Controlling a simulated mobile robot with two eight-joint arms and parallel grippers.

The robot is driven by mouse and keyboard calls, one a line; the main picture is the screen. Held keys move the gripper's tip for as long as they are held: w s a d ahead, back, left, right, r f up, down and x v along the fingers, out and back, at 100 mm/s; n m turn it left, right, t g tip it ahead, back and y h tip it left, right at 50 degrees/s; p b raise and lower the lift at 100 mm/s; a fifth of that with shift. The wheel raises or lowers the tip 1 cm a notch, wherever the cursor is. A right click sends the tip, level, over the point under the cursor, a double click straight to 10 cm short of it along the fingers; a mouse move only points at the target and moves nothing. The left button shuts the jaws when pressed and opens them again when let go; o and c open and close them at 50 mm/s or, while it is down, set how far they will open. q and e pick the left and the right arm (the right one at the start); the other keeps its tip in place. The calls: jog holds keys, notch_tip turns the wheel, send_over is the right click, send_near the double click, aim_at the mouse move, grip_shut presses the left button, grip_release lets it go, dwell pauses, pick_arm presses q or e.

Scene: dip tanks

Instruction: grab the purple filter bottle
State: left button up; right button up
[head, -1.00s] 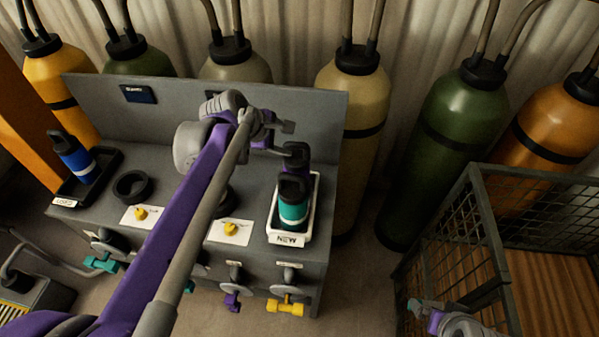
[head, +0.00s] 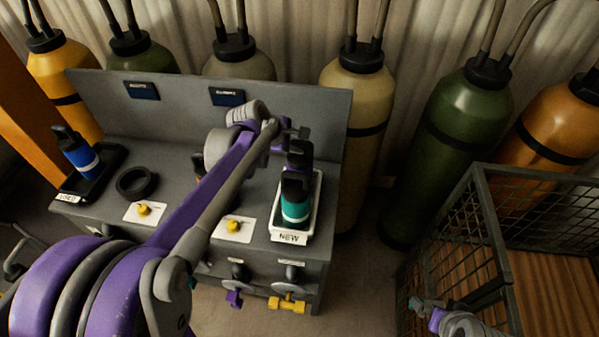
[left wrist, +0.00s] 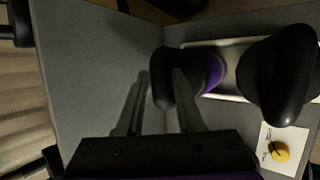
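The purple filter bottle (head: 306,171) stands upright in the white tray labelled NEW (head: 289,238), behind a teal bottle (head: 295,208) that hides part of it. In the left wrist view its purple body (left wrist: 213,74) and black top (left wrist: 163,80) show. My left gripper (head: 294,136) is at the black top. In the left wrist view its fingers (left wrist: 160,78) are apart, with the top between or just beyond the tips; I cannot tell whether they touch it. My right gripper (head: 416,304) is small at the lower right, its fingers unclear.
A blue bottle (head: 80,155) stands in a black tray (head: 100,182) at the bench's left, beside a black ring (head: 137,183). Yellow knobs (head: 233,226) sit along the front. A back panel (head: 330,115) rises behind. A wire cage (head: 484,235) stands at right.

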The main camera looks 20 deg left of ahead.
pick_arm(q)
grip_shut()
dwell(1.1)
